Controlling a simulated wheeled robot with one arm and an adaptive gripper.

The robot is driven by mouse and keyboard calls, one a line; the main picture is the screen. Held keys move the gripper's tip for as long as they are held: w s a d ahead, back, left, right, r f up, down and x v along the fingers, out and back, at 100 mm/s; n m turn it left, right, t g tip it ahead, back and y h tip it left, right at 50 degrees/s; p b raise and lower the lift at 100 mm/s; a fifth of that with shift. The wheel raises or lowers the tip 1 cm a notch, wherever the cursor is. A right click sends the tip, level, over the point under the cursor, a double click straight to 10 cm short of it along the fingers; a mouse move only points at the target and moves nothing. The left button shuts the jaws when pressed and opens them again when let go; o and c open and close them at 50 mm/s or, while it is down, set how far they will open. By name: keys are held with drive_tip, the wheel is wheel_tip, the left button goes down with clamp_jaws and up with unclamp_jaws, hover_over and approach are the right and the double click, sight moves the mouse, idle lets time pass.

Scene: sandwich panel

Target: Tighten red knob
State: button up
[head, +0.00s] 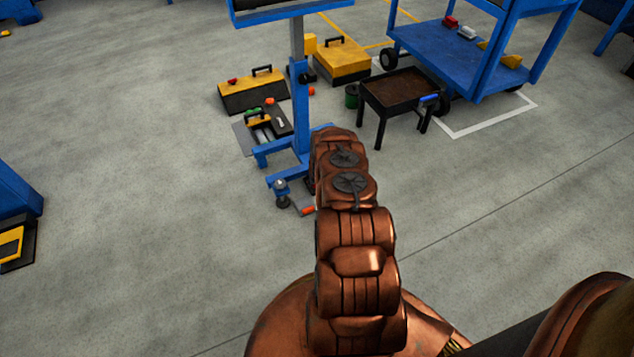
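No knob or sandwich panel can be made out for certain. A tall blue stand (301,105) on castors rises ahead, and the dark, blue-edged board (290,12) on it is cut off by the top edge. A small red item (232,81) sits on the yellow-and-black toolbox (250,92); it is too small to tell whether it is a knob. My copper-coloured arm reaches forward to the foot of the stand. My gripper is not visible, and the arm's far end hides what is behind it.
A blue cart (445,55) stands at the upper right. A black-legged tray table (402,92) and a green can (352,97) are right of the stand. A yellow case (340,62) lies behind. Blue furniture (15,195) is at the left edge.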

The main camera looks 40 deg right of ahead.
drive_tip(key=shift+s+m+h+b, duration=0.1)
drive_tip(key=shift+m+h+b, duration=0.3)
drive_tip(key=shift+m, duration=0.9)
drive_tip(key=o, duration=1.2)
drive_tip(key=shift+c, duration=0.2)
